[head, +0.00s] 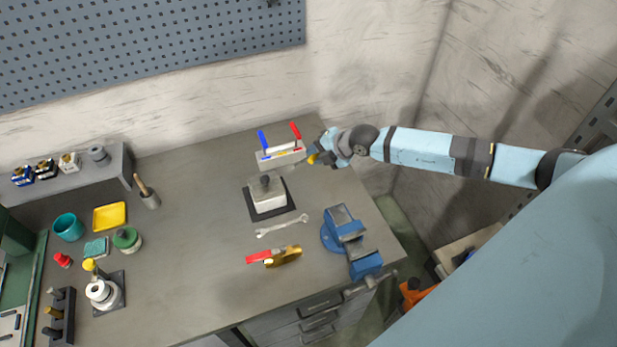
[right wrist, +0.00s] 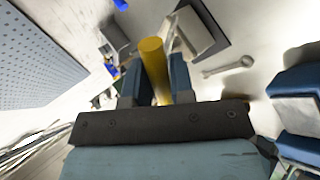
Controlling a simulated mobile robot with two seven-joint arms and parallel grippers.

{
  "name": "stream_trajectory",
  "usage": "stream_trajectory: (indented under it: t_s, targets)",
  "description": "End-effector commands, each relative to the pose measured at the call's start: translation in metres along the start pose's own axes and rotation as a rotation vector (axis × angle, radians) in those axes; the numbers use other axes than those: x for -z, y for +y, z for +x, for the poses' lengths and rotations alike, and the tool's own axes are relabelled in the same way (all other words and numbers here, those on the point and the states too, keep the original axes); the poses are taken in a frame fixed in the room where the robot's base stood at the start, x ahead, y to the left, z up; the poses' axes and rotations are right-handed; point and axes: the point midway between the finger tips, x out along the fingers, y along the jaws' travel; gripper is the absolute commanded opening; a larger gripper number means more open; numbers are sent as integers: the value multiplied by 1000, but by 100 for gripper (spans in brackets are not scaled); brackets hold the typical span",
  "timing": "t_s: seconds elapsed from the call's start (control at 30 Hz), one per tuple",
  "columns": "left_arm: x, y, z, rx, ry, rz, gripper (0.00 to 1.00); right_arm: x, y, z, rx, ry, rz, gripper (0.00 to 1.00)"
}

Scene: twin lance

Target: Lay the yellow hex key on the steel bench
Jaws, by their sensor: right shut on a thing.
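The yellow hex key (head: 312,159) is in my right gripper (head: 318,157), near the back right of the steel bench (head: 205,235). In the right wrist view its thick yellow handle (right wrist: 154,62) stands between the two blue fingers of the right gripper (right wrist: 158,82), which are shut on it. The rest of the key is hidden or too small to tell. A pale rack (head: 270,160) with a blue and a red handle standing in it is just left of the gripper. I cannot tell whether the key touches the rack. My left gripper is not in view.
A white block on a dark plate (head: 284,208), a wrench (head: 282,226), a red-handled brass tool (head: 282,257) and a blue vise (head: 345,230) lie in front. Several small items crowd the left. The bench's middle (head: 195,265) is clear. A pegboard (head: 150,40) hangs behind.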

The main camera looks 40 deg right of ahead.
Motion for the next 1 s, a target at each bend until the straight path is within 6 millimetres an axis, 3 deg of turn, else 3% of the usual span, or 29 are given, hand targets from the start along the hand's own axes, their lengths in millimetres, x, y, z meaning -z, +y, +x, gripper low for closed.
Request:
stream_trajectory:
  t_s: [0.5, 1.0]
  targets:
    - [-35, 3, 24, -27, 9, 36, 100, 0, -58, 49, 0, 1, 2, 0]
    - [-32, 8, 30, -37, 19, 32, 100, 0, -68, 58, 0, 0, 2, 0]
